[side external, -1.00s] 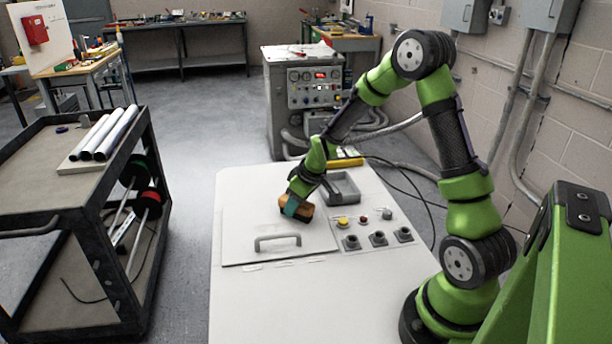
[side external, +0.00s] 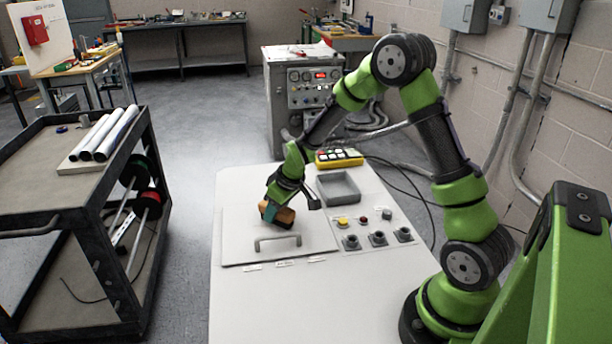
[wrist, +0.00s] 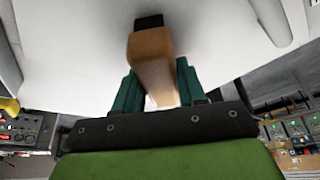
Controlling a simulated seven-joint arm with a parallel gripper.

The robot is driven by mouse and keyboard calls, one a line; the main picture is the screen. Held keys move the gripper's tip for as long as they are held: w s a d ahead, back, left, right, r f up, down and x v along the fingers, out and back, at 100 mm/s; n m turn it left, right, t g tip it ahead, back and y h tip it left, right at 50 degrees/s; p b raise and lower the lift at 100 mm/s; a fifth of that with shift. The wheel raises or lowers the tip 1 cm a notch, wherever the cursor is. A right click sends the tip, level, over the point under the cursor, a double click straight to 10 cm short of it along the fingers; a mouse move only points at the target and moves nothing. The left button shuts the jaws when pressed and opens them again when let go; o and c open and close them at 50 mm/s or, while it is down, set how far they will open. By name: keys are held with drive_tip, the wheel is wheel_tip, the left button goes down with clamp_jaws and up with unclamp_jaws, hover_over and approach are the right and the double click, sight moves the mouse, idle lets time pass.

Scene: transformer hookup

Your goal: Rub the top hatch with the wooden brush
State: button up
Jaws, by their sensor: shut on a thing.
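The top hatch (side external: 245,247) is a flat white panel with a grey bar handle (side external: 278,242) on top of the white cabinet. My gripper (side external: 272,212) is over the far part of the hatch, behind the handle, and is shut on the wooden brush (side external: 285,216). In the wrist view the brush (wrist: 152,58) shows as a tan wooden block with a dark end, between my green fingers (wrist: 155,92). The brush is low at the hatch surface; whether it touches is hard to tell.
A grey tray (side external: 339,187) and a yellow button box (side external: 339,158) lie right of my gripper. A control panel (side external: 372,231) with buttons and dark knobs is beside the hatch. A black cart (side external: 75,220) with white tubes stands at left. The cabinet's front part is clear.

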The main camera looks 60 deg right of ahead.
drive_tip(key=shift+w+a, duration=1.9)
drive_tip(key=shift+a, duration=0.1)
drive_tip(key=shift+w+a, duration=0.6)
drive_tip(key=shift+a, duration=0.2)
drive_tip(key=shift+s+a, duration=0.25)
drive_tip(key=shift+s, duration=0.4)
drive_tip(key=shift+s+d, duration=4.8)
drive_tip(key=shift+d, duration=0.1)
wheel_tip(320, 180, up, 2)
drive_tip(key=shift+w+a+r, duration=0.1)
drive_tip(key=shift+r, duration=3)
